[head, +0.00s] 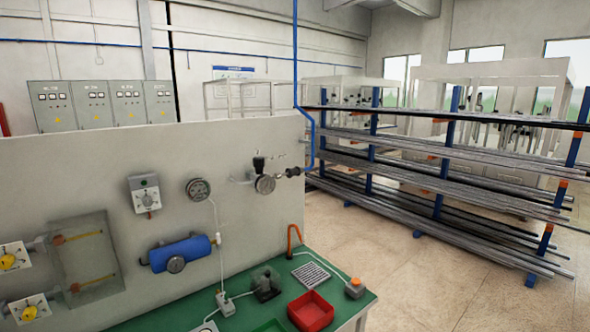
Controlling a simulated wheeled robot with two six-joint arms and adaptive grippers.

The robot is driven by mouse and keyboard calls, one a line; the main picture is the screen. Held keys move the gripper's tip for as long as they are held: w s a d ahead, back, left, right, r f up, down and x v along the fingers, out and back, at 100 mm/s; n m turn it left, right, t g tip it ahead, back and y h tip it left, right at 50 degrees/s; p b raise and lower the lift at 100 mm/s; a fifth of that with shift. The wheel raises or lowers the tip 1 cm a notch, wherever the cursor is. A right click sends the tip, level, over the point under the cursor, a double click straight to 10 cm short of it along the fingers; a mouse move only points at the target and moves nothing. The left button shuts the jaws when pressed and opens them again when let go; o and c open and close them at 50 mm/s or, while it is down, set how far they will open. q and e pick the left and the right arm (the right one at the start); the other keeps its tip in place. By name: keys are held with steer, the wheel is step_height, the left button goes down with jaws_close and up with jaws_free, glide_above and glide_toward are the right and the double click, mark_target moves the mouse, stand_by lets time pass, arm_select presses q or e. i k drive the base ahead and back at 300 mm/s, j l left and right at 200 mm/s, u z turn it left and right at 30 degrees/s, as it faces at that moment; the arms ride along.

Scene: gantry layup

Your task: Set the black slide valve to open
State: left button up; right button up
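A small black fitting (293,172), which looks like the black slide valve, sits on the grey panel (100,165) near its right edge. It lies between the end of a blue pipe (312,140) and a round-faced metal unit with a black top (264,184). It is too small in the head view to tell whether its slide is open or closed. Neither of my grippers is in view.
A green-topped bench (345,304) stands below the panel, with a red tray (311,310), a grey box with an orange button (355,288) and a dark device (266,284). A blue cylinder (180,253) and gauge (198,189) are on the panel. Bar racks (440,185) stand right; floor (440,285) is clear.

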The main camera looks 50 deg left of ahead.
mark_target(296, 171)
steer(key=i+u, duration=0.55)
steer(key=u, duration=0.3)
steer(key=i+l+u, duration=0.2)
steer(key=u, duration=0.2)
steer(key=i+l+u, duration=0.25)
steer(key=u, duration=0.15)
steer(key=i+l+u, duration=0.25)
steer(key=u, duration=0.2)
steer(key=l, duration=0.1)
